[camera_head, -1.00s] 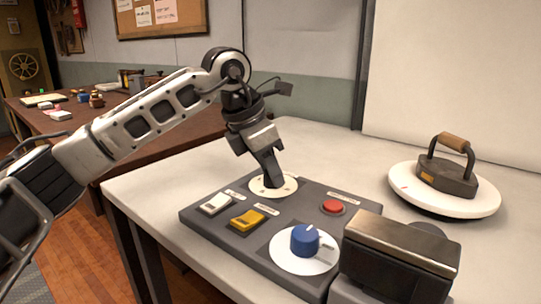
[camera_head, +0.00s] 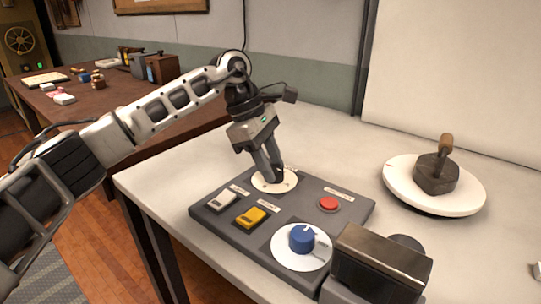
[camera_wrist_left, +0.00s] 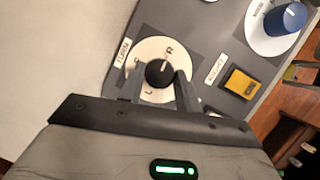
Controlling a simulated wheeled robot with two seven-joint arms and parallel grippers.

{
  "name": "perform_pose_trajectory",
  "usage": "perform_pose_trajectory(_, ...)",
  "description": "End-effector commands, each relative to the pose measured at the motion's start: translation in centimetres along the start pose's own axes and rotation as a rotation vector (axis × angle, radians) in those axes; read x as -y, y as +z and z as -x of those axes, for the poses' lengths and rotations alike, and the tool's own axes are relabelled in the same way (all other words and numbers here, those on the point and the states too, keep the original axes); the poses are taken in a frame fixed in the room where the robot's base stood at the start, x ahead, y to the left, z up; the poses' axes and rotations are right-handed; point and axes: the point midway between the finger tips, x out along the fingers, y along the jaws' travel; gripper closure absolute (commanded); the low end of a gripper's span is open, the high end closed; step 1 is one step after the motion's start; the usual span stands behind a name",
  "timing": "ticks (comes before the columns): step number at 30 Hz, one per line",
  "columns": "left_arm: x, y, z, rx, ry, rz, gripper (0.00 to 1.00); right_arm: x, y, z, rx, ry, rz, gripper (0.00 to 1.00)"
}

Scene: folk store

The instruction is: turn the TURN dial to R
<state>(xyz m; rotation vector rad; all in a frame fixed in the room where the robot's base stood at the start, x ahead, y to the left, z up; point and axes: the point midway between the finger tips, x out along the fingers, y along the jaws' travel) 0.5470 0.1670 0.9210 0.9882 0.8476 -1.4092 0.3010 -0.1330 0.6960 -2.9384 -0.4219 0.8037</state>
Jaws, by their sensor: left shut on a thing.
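The TURN dial is a black knob on a cream disc with letters (camera_wrist_left: 160,71); the disc also shows at the back left of the grey panel in the head view (camera_head: 287,186). My left gripper (camera_head: 271,179) reaches down onto it. In the left wrist view its two fingers (camera_wrist_left: 159,84) are shut on the knob from both sides. The knob's white mark points up and slightly right, roughly toward the R. An L stands at the disc's lower left. In the head view the fingers hide the knob. My right gripper is not in view.
The grey panel (camera_head: 318,200) also bears a white switch (camera_head: 221,200), a yellow switch (camera_head: 251,217), a red button (camera_head: 329,203) and a blue knob (camera_head: 302,238). A dark box (camera_head: 376,262) stands at its right. An iron (camera_head: 434,175) sits on a white round plate (camera_head: 405,189).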

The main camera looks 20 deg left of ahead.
Motion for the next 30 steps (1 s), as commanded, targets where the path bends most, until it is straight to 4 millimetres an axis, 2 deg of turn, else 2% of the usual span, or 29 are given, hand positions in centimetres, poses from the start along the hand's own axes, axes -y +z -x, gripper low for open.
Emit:
perform_pose_trajectory(7,-0.17,0.03,0.20,0.003,-0.018,-0.057,0.90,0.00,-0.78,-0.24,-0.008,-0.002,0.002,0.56)
perform_pose_trajectory(21,-0.18,0.01,0.15,0.003,-0.021,-0.068,0.90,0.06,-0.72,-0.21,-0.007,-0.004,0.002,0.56)
perform_pose_trajectory(22,-0.18,0.01,0.15,0.003,-0.021,-0.068,0.59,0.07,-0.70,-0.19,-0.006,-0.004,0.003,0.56)
perform_pose_trajectory(24,-0.16,0.01,0.14,0.003,-0.022,-0.068,0.45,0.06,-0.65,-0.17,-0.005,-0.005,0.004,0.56)
perform_pose_trajectory(30,-0.11,0.00,0.07,0.003,-0.024,-0.067,0.45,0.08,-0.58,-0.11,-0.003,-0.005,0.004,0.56)
